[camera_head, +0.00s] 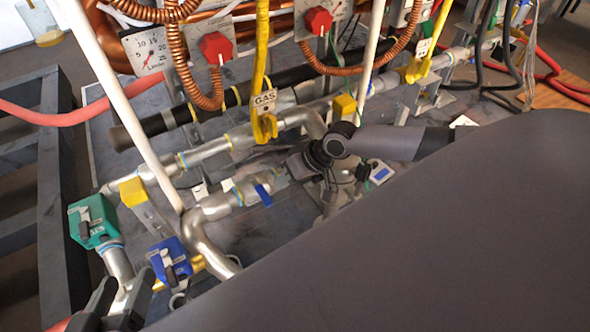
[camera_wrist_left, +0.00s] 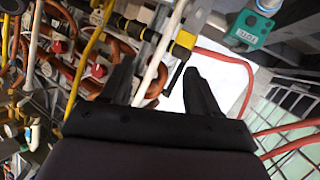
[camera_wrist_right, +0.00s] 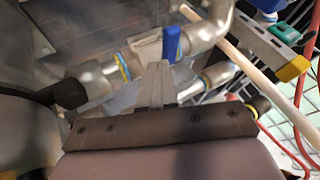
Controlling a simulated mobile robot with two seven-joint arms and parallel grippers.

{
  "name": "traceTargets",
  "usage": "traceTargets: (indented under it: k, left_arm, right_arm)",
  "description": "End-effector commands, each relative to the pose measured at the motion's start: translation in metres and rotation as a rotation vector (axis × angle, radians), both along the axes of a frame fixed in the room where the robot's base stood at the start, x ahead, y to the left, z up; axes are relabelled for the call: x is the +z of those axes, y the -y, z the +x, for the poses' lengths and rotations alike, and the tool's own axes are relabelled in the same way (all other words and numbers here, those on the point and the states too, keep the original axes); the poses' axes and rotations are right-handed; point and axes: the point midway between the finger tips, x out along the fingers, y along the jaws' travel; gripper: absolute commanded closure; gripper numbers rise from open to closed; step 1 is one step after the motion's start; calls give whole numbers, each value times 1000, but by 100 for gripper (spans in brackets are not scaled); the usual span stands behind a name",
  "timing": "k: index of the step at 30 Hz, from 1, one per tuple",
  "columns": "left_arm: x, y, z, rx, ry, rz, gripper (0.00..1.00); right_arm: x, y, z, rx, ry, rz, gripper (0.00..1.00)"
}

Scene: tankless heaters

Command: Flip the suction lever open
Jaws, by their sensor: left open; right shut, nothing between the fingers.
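A small blue lever (camera_head: 263,195) sits on a silver pipe valve in the middle of the head view. I see no readable label that marks it as the suction lever. It also shows upright in the right wrist view (camera_wrist_right: 171,43). My right gripper (camera_wrist_right: 155,72) is shut and empty, its fingertips right by the blue lever; I cannot tell whether they touch. My left gripper (camera_head: 122,288) is open and empty at the lower left, well away from the lever. It also shows in the left wrist view (camera_wrist_left: 155,72).
A teal box (camera_head: 92,220) and a blue box (camera_head: 170,260) sit on pipes at the left. White and orange tubes, red knobs (camera_head: 215,47) and a dial gauge (camera_head: 146,50) crowd the back. My large grey arm covers the lower right.

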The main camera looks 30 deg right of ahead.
Motion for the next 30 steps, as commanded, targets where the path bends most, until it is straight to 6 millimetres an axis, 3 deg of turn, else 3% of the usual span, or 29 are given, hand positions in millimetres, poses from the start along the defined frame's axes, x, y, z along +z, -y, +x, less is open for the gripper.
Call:
traceTargets:
  k: [1,7,22,30]
  left_arm:
    - [-4,-2,-1,4,15,13,39]
    - [-2,-8,-2,15,52,43,39]
    - [2,-8,-2,14,53,42,39]
    - [2,2,2,-1,-13,-10,39]
  right_arm:
    - [-9,-4,4,0,1,1,100]
    - [-20,-10,10,0,0,-1,100]
    - [-19,-12,10,-5,0,0,100]
    - [-18,-16,9,-47,-1,1,100]
